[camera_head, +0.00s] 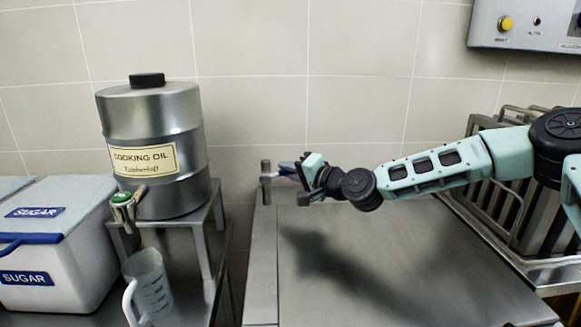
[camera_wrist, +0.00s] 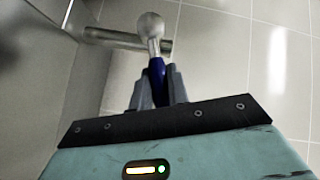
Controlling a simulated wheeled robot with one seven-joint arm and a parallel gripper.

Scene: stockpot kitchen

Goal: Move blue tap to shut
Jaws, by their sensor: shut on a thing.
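The blue tap (camera_wrist: 156,72) shows in the wrist view as a blue lever below a round metal knob, beside a horizontal metal pipe. My gripper (camera_wrist: 158,88) has its two grey fingers closed on the blue lever from both sides. In the head view, the blue tap (camera_head: 285,168) shows only as a small blue piece left of my gripper (camera_head: 298,172), next to a short metal post at the back left corner of the steel worktop. The fingers hide much of the lever, so its exact angle is hard to tell.
A cooking oil drum (camera_head: 152,150) with a green-handled tap (camera_head: 122,200) stands on a metal stand at left. A measuring jug (camera_head: 147,285) is below it. White sugar bins (camera_head: 50,245) are far left. The steel worktop (camera_head: 390,265) is bare. A rack (camera_head: 510,215) stands at right.

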